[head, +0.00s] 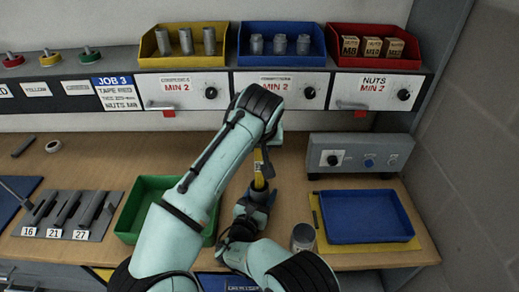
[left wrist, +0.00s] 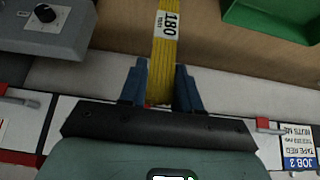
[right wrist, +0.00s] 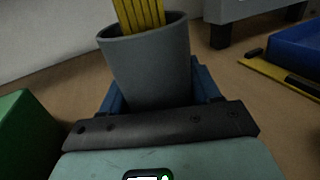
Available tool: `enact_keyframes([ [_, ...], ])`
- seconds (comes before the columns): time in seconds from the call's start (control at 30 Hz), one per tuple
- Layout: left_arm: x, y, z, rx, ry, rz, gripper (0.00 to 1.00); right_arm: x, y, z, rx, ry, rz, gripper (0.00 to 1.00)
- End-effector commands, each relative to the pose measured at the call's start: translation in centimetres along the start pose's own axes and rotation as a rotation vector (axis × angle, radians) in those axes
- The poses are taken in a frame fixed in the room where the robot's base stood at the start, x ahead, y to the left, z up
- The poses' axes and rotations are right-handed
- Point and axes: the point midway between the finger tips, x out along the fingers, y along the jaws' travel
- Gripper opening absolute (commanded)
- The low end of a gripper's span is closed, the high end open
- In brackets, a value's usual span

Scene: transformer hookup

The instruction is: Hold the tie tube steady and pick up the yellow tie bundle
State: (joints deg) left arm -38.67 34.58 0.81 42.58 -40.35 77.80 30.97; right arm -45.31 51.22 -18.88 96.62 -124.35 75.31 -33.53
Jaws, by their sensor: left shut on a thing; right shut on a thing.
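The yellow tie bundle (head: 259,176) stands upright in the tie tube in the head view. In the left wrist view the bundle (left wrist: 163,50) carries a white label reading 180, and my left gripper (left wrist: 160,88) is shut on it. In the head view the left forearm hides most of that grip. The grey tie tube (right wrist: 150,65) is held between the blue fingers of my right gripper (right wrist: 158,88), shut around its side. The lower ends of the ties (right wrist: 138,14) are inside the tube's open mouth. In the head view my right gripper (head: 256,200) is low at the bench.
A green tray (head: 128,222) lies left of the tube and a blue tray (head: 365,216) right of it. A grey control box (head: 358,155) stands behind, and a metal jar (head: 303,237) in front. Shelf bins and labelled drawers line the back.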

Motion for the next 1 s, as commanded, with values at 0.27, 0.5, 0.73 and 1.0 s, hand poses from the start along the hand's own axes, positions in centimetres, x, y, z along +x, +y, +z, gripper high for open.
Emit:
enact_keyframes([
  [0.27, 0.0, 0.0, 0.0, 0.0, 0.001, 0.0, 0.0, 0.0, 0.0, 0.0, 0.0, 0.0, 0.0, 0.81],
  [0.5, 0.0, 0.0, 0.0, 0.0, 0.001, 0.0, 0.0, 0.0, 0.0, 0.0, 0.0, 0.0, 0.0, 0.92],
  [0.73, 0.0, 0.0, 0.0, 0.0, 0.001, 0.0, 0.0, -1.2, 0.1, 0.0, 0.0, 0.001, 0.002, 0.92],
  [1.0, 0.0, 0.0, 0.0, 0.0, 0.001, 0.0, 0.0, -6.8, 0.1, 0.0, -0.001, 0.001, 0.004, 0.92],
])
